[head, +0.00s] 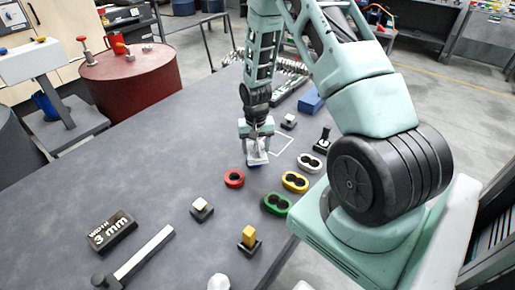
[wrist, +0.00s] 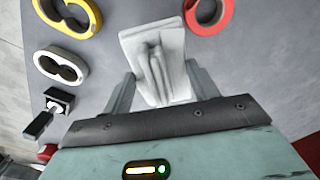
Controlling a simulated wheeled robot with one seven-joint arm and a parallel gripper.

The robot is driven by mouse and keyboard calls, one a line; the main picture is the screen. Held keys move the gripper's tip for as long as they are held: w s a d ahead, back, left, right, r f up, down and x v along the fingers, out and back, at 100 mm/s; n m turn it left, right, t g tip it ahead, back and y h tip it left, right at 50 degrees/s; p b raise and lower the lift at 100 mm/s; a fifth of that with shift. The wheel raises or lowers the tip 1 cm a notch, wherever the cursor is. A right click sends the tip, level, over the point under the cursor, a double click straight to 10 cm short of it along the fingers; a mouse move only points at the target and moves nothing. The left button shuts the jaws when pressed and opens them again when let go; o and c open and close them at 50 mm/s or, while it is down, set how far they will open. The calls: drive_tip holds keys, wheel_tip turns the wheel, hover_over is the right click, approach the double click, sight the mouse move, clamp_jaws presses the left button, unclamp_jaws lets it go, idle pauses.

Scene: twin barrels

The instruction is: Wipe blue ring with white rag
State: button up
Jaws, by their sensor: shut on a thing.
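My gripper (head: 257,136) is shut on the white rag (head: 257,152), which hangs folded between the fingers; the rag also fills the space between the fingers in the wrist view (wrist: 155,60). The gripper points down, low over the dark table. A small patch of blue (head: 254,166) shows at the rag's lower edge in the head view. It may be the blue ring, but the rag hides most of it and I cannot make out a ring shape. No blue shows in the wrist view.
A red ring (head: 227,181) lies just in front of the rag. Green (head: 268,208), yellow (head: 287,184) and white (head: 302,164) double rings lie to the right. A blue block (head: 311,101) is behind. The table's left part (head: 130,175) is clear.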

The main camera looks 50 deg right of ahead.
drive_tip(key=shift+r+p, duration=0.7)
drive_tip(key=shift+r, duration=0.6)
